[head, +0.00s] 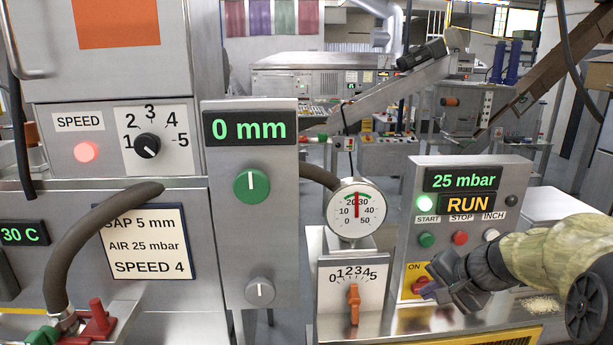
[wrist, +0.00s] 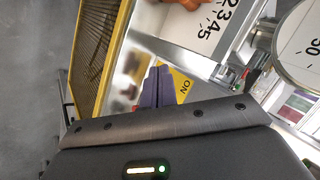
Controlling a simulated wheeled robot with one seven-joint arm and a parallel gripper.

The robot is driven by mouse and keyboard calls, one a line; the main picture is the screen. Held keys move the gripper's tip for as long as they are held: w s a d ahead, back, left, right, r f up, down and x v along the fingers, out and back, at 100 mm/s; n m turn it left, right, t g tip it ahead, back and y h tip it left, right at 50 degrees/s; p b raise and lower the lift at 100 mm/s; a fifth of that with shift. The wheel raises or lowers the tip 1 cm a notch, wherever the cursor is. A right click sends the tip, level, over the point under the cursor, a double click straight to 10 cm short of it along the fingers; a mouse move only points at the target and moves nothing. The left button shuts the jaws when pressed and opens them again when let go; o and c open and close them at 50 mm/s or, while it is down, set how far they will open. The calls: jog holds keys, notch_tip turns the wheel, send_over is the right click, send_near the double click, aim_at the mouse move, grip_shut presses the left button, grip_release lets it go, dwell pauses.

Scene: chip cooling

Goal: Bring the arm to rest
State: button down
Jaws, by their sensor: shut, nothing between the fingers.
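My gripper (head: 433,288) is shut and empty at the lower right of the head view. It is in front of the yellow ON plate (head: 413,269) and hides part of the red switch (head: 419,285) there; I cannot tell whether it touches it. In the wrist view the closed fingers (wrist: 157,88) show beside the yellow ON plate (wrist: 181,86). My forearm (head: 560,255), in a camouflage-patterned cover, reaches in from the right.
The control box (head: 466,167) reads 25 mbar and RUN, with its green lamp lit. The left panel (head: 250,130) reads 0 mm. The round gauge (head: 356,207) and orange lever (head: 354,300) stand left of my gripper. A hose (head: 75,240) arches at left.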

jog(key=s+a+f+n+g+h, duration=0.3)
jog(key=s+a+f+n+g, duration=0.1)
jog(key=s+a+f+n, duration=0.5)
jog(key=s+a+f, duration=0.2)
jog(key=s+f, duration=0.2)
jog(key=s, duration=0.1)
jog(key=shift+s+a+h, duration=0.2)
jog(key=shift+a+h, duration=0.05)
jog(key=shift+h, duration=0.05)
dwell(4.6)
